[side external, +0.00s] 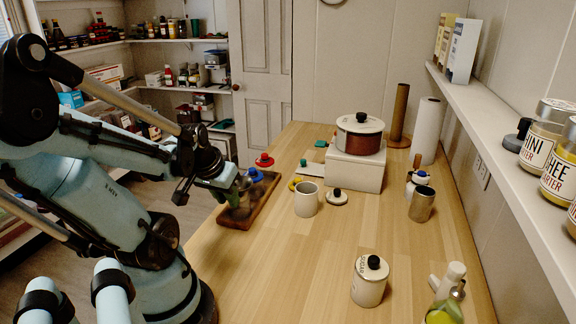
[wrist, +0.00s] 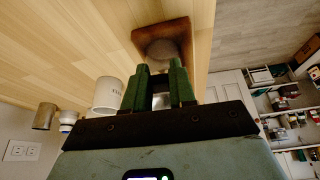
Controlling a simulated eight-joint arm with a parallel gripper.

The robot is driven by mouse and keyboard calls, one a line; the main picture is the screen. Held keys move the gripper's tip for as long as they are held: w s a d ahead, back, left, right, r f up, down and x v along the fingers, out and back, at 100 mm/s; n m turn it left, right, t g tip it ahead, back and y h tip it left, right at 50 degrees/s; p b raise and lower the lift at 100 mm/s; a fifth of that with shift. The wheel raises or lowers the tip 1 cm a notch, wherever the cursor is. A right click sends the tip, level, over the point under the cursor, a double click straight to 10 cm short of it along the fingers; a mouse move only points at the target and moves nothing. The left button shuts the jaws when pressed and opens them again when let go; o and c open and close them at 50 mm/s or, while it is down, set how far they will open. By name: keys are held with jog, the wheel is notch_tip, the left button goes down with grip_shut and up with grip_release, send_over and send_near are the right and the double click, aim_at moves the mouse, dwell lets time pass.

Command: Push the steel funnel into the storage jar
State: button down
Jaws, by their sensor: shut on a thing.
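My gripper (wrist: 159,84) has green fingers, shut on a small grey piece that shows between them in the wrist view, which looks like part of the steel funnel (wrist: 161,99). Beyond the fingertips, a round grey-brown form (wrist: 163,50) stands over the wooden tray (wrist: 150,31); it looks like the storage jar, but I cannot tell for sure. In the side view my gripper (side external: 232,183) is low over the tray (side external: 240,219), beside a dark, glassy shape that is partly hidden. The funnel's outline, and whether it touches the jar, cannot be made out.
A blue-topped item (side external: 255,175) and a red-topped item (side external: 264,160) stand close by. A white mug (side external: 307,199) is right of the tray. A lidded canister (side external: 369,282), a steel tumbler (side external: 422,204) and a pot (side external: 360,137) on a white block stand farther right. The front middle counter is clear.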

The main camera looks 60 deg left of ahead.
jog(key=shift+f, duration=0.25)
jog(key=shift+c, duration=1.9)
grip_release()
jog(key=shift+r, duration=3.5)
